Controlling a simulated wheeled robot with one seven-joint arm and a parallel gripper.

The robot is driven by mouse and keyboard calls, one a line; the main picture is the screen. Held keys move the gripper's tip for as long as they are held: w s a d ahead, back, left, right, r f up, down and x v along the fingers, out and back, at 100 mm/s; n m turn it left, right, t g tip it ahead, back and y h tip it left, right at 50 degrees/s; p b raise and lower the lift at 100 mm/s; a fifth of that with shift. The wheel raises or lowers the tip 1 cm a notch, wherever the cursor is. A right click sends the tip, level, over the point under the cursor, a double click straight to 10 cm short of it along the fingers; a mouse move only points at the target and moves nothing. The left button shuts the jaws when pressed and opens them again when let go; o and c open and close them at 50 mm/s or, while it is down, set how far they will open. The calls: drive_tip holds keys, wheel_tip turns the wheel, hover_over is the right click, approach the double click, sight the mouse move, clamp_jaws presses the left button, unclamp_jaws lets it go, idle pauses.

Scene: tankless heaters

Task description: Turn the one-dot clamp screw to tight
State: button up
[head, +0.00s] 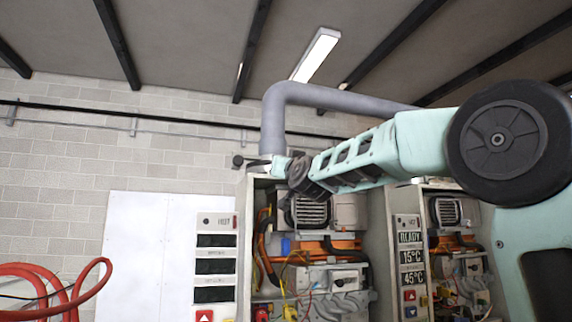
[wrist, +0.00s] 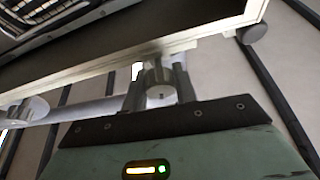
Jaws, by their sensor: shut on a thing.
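My gripper (wrist: 158,88) is shut on a short grey cylindrical knob (wrist: 160,76), with one finger on each side of it. The knob is at the pale top edge of a heater cabinet (wrist: 90,72). No dots can be made out on it, so I cannot tell whether it is the one-dot clamp screw. In the head view my gripper (head: 277,168) is at the top of the left open cabinet (head: 243,215), and the held knob is hidden there. Two other round knobs show in the wrist view, one at left (wrist: 27,109) and one at right (wrist: 253,34).
A thick grey flue pipe (head: 273,120) rises behind the left cabinet and bends right. A dark knob (head: 238,160) sticks out at its top left. A second open heater (head: 445,215) stands at right with a lit display (head: 410,255). Red hoses (head: 60,285) are at lower left.

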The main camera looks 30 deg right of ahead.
drive_tip(key=shift+m+g+h+p, duration=0.5)
drive_tip(key=shift+m+h, duration=0.2)
drive_tip(key=shift+m, duration=1.15)
drive_tip(key=shift+m+g+h+p, duration=0.5)
drive_tip(key=shift+m+h, duration=0.2)
drive_tip(key=shift+m, duration=1.15)
drive_tip(key=o, duration=0.9)
drive_tip(key=shift+o, duration=0.2)
